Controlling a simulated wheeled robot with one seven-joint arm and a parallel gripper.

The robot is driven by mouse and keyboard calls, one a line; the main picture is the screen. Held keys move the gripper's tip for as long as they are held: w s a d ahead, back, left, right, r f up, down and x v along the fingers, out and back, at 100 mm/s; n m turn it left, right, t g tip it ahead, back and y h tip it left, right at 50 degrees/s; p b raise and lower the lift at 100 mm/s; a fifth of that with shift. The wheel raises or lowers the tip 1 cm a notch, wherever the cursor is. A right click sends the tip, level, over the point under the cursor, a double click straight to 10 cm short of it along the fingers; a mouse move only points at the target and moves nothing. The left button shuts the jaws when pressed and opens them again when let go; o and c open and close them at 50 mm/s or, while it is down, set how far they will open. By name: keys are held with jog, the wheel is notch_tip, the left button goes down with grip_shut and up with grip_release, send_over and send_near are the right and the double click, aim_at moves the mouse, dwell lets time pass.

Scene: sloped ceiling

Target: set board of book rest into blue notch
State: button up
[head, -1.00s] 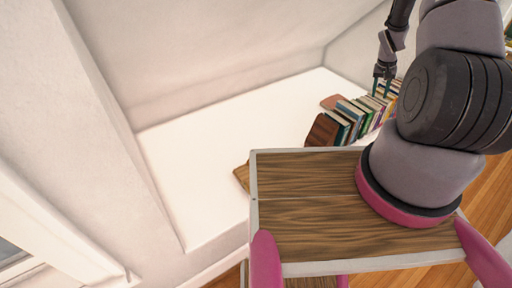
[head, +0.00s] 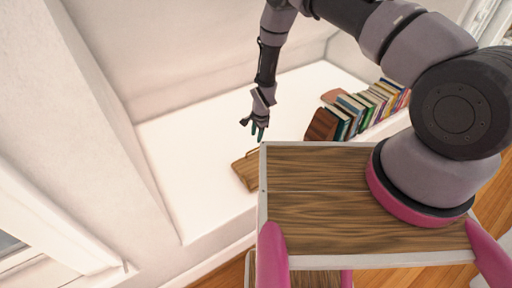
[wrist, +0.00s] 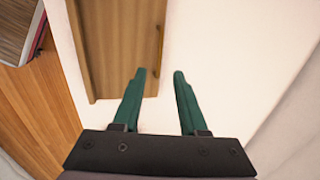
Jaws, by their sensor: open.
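A flat brown wooden board (head: 245,169), apparently the book rest's board, lies on the white ledge, partly hidden by my own deck. In the wrist view the board (wrist: 115,45) lies just beyond my fingers, with a thin brass-coloured piece along its right side. My gripper (head: 254,131) is above the ledge, behind the board. Its two green fingers (wrist: 160,73) are apart with nothing between them, the left tip over the board's near end and the right tip over white surface. I cannot make out a blue notch in either view.
A row of upright books (head: 365,108) stands on the right of the white ledge (head: 185,150), with a dark brown wooden piece (head: 321,125) at its left end. A flat pinkish-brown piece (head: 331,96) lies behind them. The ledge's left part is clear.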

send_over(255, 155)
notch_tip(255, 155, down, 9)
jog(key=shift+f, duration=0.2)
grip_shut()
dwell(1.5)
